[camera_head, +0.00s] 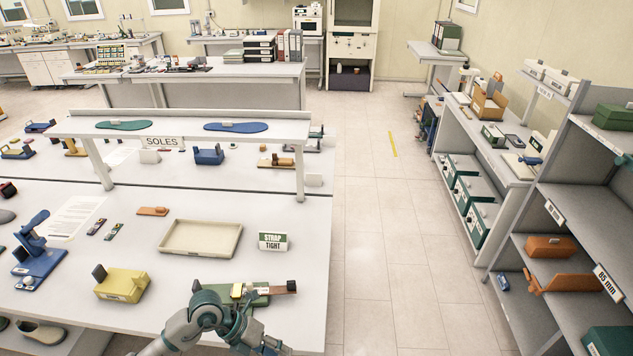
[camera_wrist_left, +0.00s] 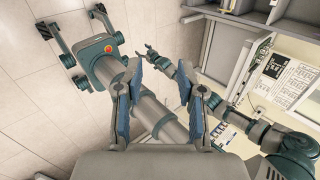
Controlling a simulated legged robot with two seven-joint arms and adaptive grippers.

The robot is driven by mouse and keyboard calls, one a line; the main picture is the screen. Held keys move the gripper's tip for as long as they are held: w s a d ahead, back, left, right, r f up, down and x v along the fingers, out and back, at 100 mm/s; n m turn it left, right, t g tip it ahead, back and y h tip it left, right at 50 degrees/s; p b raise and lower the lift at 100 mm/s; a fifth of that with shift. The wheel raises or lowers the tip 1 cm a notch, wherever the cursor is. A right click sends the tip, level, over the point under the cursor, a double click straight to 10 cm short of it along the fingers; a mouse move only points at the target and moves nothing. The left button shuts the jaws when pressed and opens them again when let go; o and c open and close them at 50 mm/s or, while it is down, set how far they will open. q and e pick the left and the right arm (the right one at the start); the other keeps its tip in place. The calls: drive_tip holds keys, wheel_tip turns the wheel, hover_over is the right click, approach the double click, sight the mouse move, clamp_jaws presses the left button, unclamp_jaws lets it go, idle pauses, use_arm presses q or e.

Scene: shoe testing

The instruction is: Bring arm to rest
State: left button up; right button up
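My left gripper (camera_wrist_left: 163,68) fills the middle of the left wrist view. Its two blue-padded fingers are spread wide with nothing between them. My column and base show behind it, above the tiled floor. Another arm of mine reaches in from the right of that view. My right gripper (camera_wrist_left: 148,52) is small at its end, and its fingers look apart and empty. In the head view, one grey-green arm of mine (camera_head: 207,310) bends at the bottom, by the table's front edge.
The bent arm partly covers a green fixture (camera_head: 256,297) with a brown strap on the white table (camera_head: 316,222). A yellow box (camera_head: 122,285), beige tray (camera_head: 201,239) and STRAP TIGHT sign (camera_head: 273,241) stand nearby. Shelves (camera_head: 560,197) are at right; the aisle (camera_head: 385,240) is clear.

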use_arm(q)
drive_tip(key=s+d+r+n+t+h, duration=0.1)
drive_tip(key=s+d+r+n+h, duration=0.1)
drive_tip(key=d+r+h, duration=0.85)
drive_tip(key=w+a+r+n+t+h, duration=0.35)
drive_tip(key=r+n+t, duration=0.25)
drive_tip(key=n+t, duration=0.35)
drive_tip(key=w+a+f+n+t+y, duration=0.2)
drive_tip(key=a+f+n+t+y, duration=0.2)
drive_tip(key=a+f+n+y, duration=0.55)
drive_tip(key=w+a+f+n+t+y, duration=0.3)
drive_tip(key=a+f+n+y, duration=0.35)
drive_tip(key=n+y, duration=0.55)
drive_tip(key=s+a+f+n+g+y, duration=0.15)
drive_tip(key=s+a+f+g, duration=0.25)
drive_tip(key=s+f+g, duration=0.55)
drive_tip(key=s+d+f+n+g+h, duration=0.15)
drive_tip(key=s+f+g, duration=0.25)
drive_tip(key=s+f, duration=0.75)
drive_tip(key=s+f+g, duration=0.1)
drive_tip(key=s+f, duration=0.2)
drive_tip(key=f, duration=2.2)
drive_tip(key=s+a+f+g+b, duration=0.1)
drive_tip(key=s+a+f, duration=0.2)
drive_tip(key=s+f, duration=1.4)
drive_tip(key=shift+s+m, duration=0.4)
drive_tip(key=shift+s, duration=0.15)
